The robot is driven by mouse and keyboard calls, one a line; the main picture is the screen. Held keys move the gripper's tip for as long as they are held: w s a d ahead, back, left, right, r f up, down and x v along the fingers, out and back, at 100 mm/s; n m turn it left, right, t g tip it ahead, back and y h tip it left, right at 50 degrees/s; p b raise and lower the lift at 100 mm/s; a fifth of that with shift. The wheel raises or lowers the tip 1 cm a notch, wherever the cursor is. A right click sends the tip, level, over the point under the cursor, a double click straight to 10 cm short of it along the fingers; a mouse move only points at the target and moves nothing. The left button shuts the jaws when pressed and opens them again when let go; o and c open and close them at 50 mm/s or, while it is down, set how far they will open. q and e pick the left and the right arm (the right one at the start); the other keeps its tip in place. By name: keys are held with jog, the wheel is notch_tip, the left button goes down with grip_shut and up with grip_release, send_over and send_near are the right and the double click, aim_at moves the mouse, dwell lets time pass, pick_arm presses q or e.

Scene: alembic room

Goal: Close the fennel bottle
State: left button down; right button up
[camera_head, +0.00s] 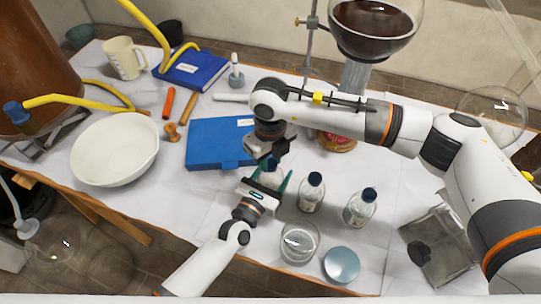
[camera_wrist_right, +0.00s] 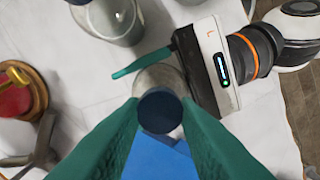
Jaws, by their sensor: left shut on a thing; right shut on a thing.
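A clear bottle (camera_head: 270,179), which I take for the fennel bottle, stands between the teal fingers of my left gripper (camera_head: 268,184); its label cannot be read. It also shows in the right wrist view (camera_wrist_right: 157,78), with a left finger beside it. My right gripper (camera_wrist_right: 160,118) is shut on a dark blue cap (camera_wrist_right: 161,111), directly over the bottle's top. In the head view my right gripper (camera_head: 268,158) comes down from above and hides the cap. I cannot tell whether the cap touches or sits on the bottle's neck.
Two bottles with dark caps (camera_head: 311,192) (camera_head: 360,207) stand close on the right. A glass dish (camera_head: 299,242) and a round blue-grey lidded jar (camera_head: 341,264) are near the front edge. A blue folder (camera_head: 215,144) lies behind the bottle; a white bowl (camera_head: 114,148) is left.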

jog(key=m, duration=2.1)
jog(key=shift+m, duration=0.3)
jog(key=m, duration=0.6)
jog(key=shift+a+f, duration=0.1)
jog(key=shift+m, duration=0.8)
jog(key=o, duration=0.9)
